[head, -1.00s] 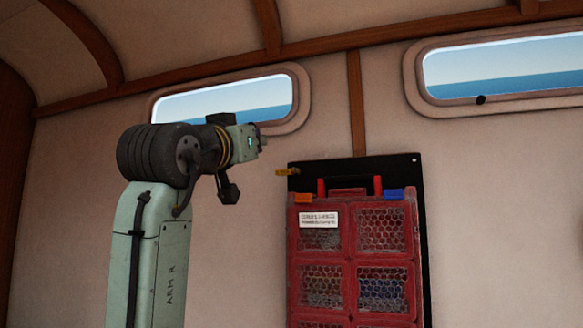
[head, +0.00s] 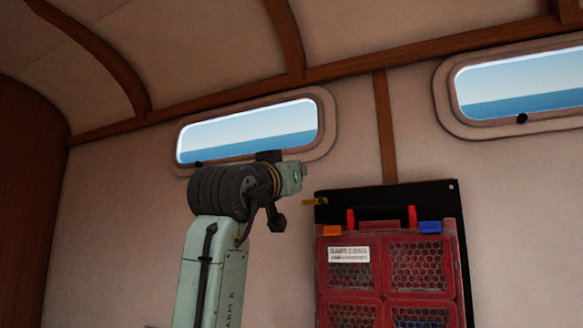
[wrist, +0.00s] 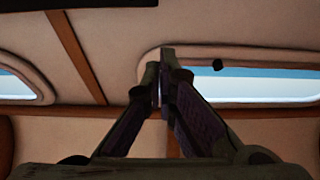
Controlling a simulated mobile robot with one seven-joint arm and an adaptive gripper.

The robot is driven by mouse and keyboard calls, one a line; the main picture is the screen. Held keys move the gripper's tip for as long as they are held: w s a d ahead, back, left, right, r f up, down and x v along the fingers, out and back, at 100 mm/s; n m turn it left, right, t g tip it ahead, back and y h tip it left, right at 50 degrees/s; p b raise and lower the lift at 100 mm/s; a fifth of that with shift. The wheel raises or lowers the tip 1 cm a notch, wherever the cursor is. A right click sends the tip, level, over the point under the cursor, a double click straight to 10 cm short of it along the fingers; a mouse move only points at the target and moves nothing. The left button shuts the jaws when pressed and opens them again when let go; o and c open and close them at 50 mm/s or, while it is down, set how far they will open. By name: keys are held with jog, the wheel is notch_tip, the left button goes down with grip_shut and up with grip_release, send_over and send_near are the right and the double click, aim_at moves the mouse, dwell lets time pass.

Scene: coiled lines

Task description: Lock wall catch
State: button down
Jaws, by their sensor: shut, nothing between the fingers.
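A small yellow catch (head: 314,202) sticks out at the upper left edge of a black wall board (head: 445,205) in the head view. It looks like the wall catch, and it lies level, pointing left. A red case (head: 400,248) with mesh windows hangs on the board, with an orange latch (head: 332,231) and a blue latch (head: 430,227) along its top. My gripper (head: 303,170) is up and slightly left of the yellow catch in the picture. In the wrist view my gripper (wrist: 164,60) has its fingers together and empty. The catch is not in the wrist view.
Two windows with dark knobs are in the wall, one (head: 326,135) behind my arm and one (head: 445,95) at the upper right. A wooden rib (head: 385,125) runs up the wall above the board. The wall left of my arm is bare.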

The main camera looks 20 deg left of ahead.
aim_at(315, 202)
jog(key=p+x, duration=0.2)
jog(key=x, duration=0.4)
jog(key=shift+s+f, duration=0.2)
jog(key=shift+f, duration=0.9)
jog(key=shift+s+f, duration=0.25)
jog(key=shift+f, duration=0.85)
jog(key=shift+d+n, duration=0.15)
jog(key=shift+n, duration=0.15)
